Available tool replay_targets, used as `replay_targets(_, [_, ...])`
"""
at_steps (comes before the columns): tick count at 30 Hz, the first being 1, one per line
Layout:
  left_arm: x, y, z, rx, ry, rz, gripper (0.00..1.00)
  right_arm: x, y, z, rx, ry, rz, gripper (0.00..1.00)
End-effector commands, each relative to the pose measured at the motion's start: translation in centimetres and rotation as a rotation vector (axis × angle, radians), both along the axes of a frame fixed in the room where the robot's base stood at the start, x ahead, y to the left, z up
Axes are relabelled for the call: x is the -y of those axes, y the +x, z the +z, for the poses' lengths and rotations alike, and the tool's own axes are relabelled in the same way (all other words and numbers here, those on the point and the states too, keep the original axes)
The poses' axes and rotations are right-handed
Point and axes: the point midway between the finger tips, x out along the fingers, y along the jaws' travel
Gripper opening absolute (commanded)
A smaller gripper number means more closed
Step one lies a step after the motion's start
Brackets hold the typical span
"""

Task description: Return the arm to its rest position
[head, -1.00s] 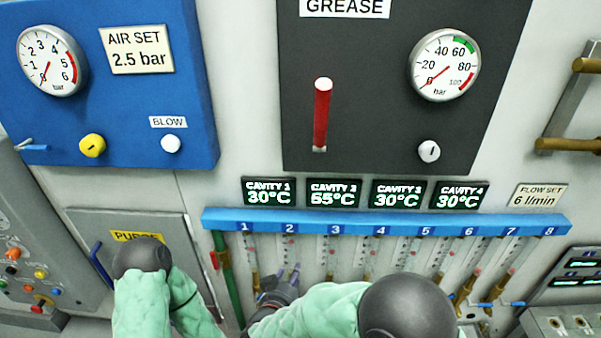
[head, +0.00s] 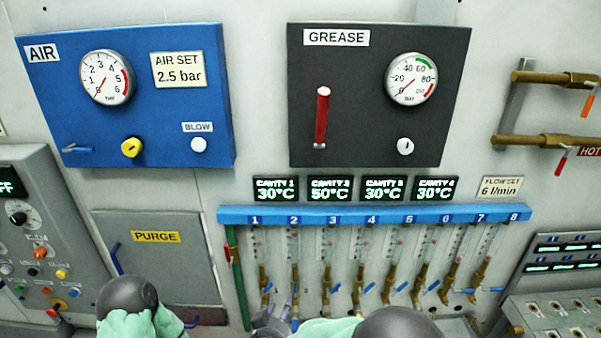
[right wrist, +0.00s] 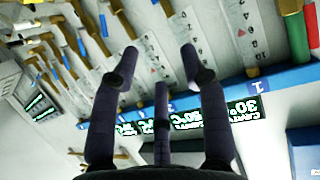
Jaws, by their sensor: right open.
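My right gripper (head: 284,319) shows at the bottom edge of the head view, low in front of the flow-tube row, partly cut off. In the right wrist view its dark fingers (right wrist: 160,66) are spread apart with nothing between them, pointing toward the tubes and valves. My right arm is mostly below the head frame, with only a dark joint and some green sleeve showing. My left arm shows as a dark joint and green sleeve at lower left; its gripper is out of view.
A blue manifold (head: 390,216) numbered 1 to 8 carries flow tubes with brass valves and blue levers. Above are cavity displays (head: 330,189), a grease panel (head: 370,120) and an air panel (head: 130,100). A purge door (head: 160,265) is at left, hot pipes (head: 550,140) at right.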

Motion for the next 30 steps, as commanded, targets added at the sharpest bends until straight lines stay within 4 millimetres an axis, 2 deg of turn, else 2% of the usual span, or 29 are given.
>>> replay_targets(1, [0.0, 0.0, -0.6, 0.000, 0.000, 0.000, 1.00, 0.5, 0.2, -1.3, -0.014, 0.001, 0.002, 0.45])
replay_targets(5, [0.0, 0.0, -1.3, 0.001, 0.000, 0.000, 1.00, 1.1, 0.7, -3.4, -0.041, 0.011, 0.018, 0.45])
replay_targets(11, [0.0, 0.1, -2.8, 0.001, 0.000, 0.000, 1.00, 2.4, 1.4, -7.7, -0.101, 0.034, 0.045, 0.45])
replay_targets(17, [0.0, 0.0, -4.9, 0.000, 0.000, 0.000, 1.00, 4.5, 1.6, -14.0, -0.202, 0.072, 0.079, 0.45])
replay_targets(20, [0.0, 0.0, -6.4, 0.000, 0.000, 0.000, 1.00, 6.0, 1.0, -18.6, -0.282, 0.104, 0.100, 0.45])
replay_targets(23, [0.0, 0.1, -8.4, 0.001, 0.000, 0.000, 1.00, 7.9, -0.3, -24.4, -0.393, 0.152, 0.122, 0.45])
replay_targets(24, [0.0, 0.0, -9.2, 0.001, 0.000, 0.000, 1.00, 8.7, -1.2, -26.9, -0.445, 0.175, 0.130, 0.45])
replay_targets(26, [0.0, 0.0, -10.4, 0.000, 0.000, 0.000, 1.00, 9.9, -2.7, -30.4, -0.523, 0.213, 0.140, 0.45])
replay_targets(30, [0.0, 0.0, -13.1, 0.000, 0.000, 0.000, 1.00, 12.1, -7.5, -37.8, -0.714, 0.312, 0.158, 0.45])
